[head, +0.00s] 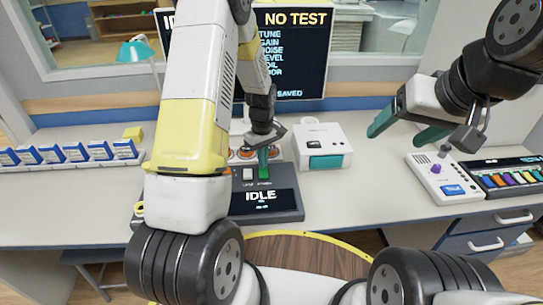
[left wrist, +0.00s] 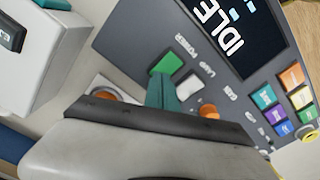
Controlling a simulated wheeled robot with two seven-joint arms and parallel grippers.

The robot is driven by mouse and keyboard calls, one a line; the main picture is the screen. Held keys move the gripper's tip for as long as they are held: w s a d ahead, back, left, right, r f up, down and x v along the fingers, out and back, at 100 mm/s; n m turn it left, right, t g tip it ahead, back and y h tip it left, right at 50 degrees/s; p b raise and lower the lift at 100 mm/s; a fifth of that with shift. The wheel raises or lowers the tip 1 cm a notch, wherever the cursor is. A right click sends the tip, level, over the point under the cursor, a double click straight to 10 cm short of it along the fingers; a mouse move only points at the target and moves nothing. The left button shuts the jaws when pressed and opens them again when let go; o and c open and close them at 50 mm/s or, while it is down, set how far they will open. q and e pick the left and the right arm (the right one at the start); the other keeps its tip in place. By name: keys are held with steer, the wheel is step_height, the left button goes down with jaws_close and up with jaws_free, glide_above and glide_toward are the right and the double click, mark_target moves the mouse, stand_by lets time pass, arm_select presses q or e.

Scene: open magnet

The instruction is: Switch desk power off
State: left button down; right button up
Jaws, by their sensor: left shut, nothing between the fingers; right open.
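The desk console (head: 283,205) is a dark grey sloped panel with a screen reading IDLE. In the left wrist view its green POWER switch (left wrist: 168,63) sits beside a white LAMP switch (left wrist: 190,84). My left gripper (head: 263,157) is shut and empty over the console. Its teal fingertips (left wrist: 161,92) are right at the green switch; I cannot tell whether they touch it. The fingers and the gripper body hide part of the panel. My right gripper (head: 402,130) is open and empty above the desk at the right.
A white box with a teal front (head: 322,147) stands just right of the console. A control box with a joystick (head: 440,180) and a panel of coloured keys (head: 505,177) lie farther right. Blue-and-white boxes (head: 70,153) line the left. A monitor (head: 291,60) stands behind. Desk between is clear.

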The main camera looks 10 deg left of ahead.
arm_select(q)
steer(key=shift+f, duration=0.6)
stand_by(0.3)
steer(key=shift+r, duration=3.5)
step_height(320, 180, up, 9)
steer(key=m+t, duration=0.1)
steer(key=m, duration=0.1)
glide_above(263, 175)
steer(key=s+r+m+t+h, duration=0.1)
steer(key=s+r+m+t, duration=0.1)
steer(key=s+r, duration=0.65)
steer(key=s+d+r+m+t+h, duration=0.1)
steer(key=s+r+m+t, duration=0.2)
steer(key=s, duration=1)
step_height(263, 175, up, 6)
steer(key=m, duration=0.2)
steer(key=shift+d+m, duration=0.35)
steer(key=shift+m, duration=0.05)
